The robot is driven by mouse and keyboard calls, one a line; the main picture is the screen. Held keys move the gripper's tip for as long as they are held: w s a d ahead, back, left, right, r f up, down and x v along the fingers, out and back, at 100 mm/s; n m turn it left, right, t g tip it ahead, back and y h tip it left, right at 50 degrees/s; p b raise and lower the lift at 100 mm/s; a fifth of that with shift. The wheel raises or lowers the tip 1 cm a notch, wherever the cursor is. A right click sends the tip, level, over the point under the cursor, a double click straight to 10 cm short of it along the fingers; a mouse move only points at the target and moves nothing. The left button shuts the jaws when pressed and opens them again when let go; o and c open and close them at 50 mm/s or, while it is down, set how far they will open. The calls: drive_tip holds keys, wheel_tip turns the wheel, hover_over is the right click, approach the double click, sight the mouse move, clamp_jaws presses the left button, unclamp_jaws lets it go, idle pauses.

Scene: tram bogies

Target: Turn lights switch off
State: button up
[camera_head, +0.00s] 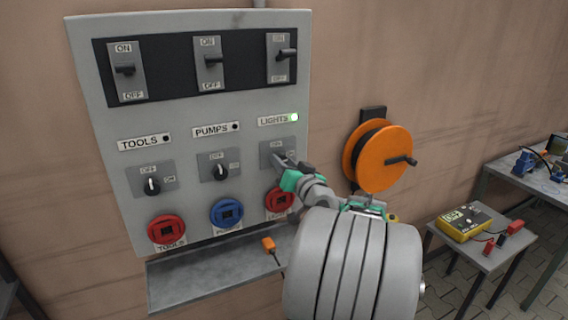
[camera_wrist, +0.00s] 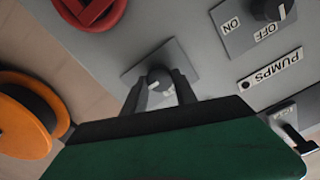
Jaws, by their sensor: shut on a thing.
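The lights switch (camera_head: 269,152) is a rotary knob on a grey plate on the wall panel (camera_head: 90,70), below the LIGHTS label (camera_head: 272,121).
The TOOLS knob (camera_head: 152,186) and PUMPS knob (camera_head: 220,170) sit to the left, with unlit lamps. Lever breakers (camera_head: 124,69) line the top. Red and blue sockets (camera_head: 227,212) lie below. An orange cable reel (camera_head: 383,158) hangs right of the panel.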

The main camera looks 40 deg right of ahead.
clamp_jaws()
drive_tip(key=shift+f+b, duration=0.15)
drive_tip(key=shift+b, duration=0.45)
drive_tip(key=shift+a+n+b, duration=0.1)
drive_tip(key=shift+n+b, duration=8.9)
drive_tip(key=shift+b, duration=5.7)
